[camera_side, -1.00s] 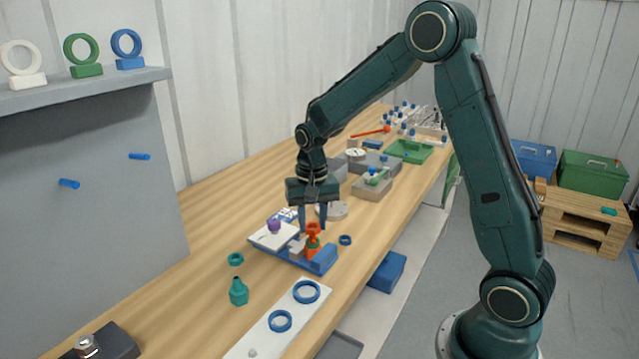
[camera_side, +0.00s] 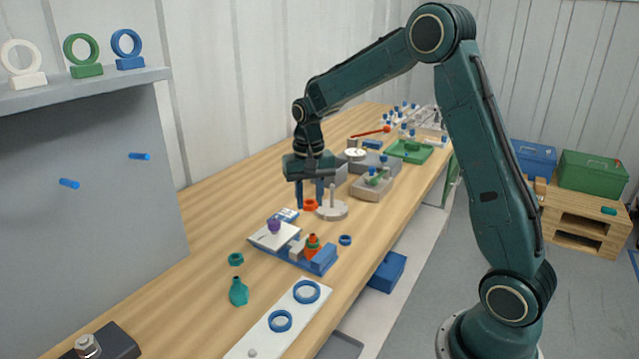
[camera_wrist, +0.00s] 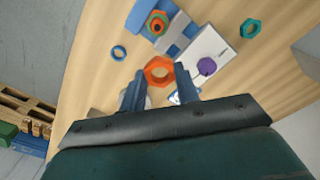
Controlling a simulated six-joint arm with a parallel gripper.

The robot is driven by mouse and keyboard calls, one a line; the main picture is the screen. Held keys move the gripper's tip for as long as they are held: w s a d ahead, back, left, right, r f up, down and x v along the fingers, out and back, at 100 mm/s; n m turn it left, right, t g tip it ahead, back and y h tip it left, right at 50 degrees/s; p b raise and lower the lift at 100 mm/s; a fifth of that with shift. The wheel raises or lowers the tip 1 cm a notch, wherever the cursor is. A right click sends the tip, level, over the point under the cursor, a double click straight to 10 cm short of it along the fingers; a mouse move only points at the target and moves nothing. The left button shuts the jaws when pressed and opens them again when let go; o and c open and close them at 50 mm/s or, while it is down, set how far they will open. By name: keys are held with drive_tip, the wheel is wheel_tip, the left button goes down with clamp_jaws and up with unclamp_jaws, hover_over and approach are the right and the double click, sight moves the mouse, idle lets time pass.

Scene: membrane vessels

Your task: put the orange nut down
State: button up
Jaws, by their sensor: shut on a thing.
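My gripper (camera_side: 310,205) is shut on the orange nut (camera_side: 310,204), which sits between the blue fingertips. In the wrist view the orange nut (camera_wrist: 158,71) shows as a hexagonal ring between the finger ends (camera_wrist: 159,76). In the side view the nut is low over the wooden table, just left of a grey round base with an upright post (camera_side: 332,208). I cannot tell whether the nut touches the table. An orange and green vessel (camera_side: 312,246) stands in the blue fixture (camera_side: 297,262), nearer the side camera than the nut.
A white plate with a purple piece (camera_side: 274,227) lies on the fixture. Grey blocks and a green tray (camera_side: 408,151) stand farther back. The table left of my gripper is clear.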

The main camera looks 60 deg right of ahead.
drive_tip(key=w+d+r+n, duration=0.2)
drive_tip(key=w+d+r, duration=0.1)
drive_tip(key=d+r, duration=0.4)
drive_tip(key=shift+w+d+r, duration=0.25)
drive_tip(key=shift+w+r, duration=0.05)
drive_tip(key=shift+w, duration=0.1)
hover_over(314, 231)
wheel_tip(314, 231, down, 16)
drive_tip(key=shift+r, duration=0.1)
idle(0.3)
drive_tip(key=shift+f, duration=2.1)
drive_tip(key=shift+f, duration=0.1)
drive_tip(key=o, duration=1.1)
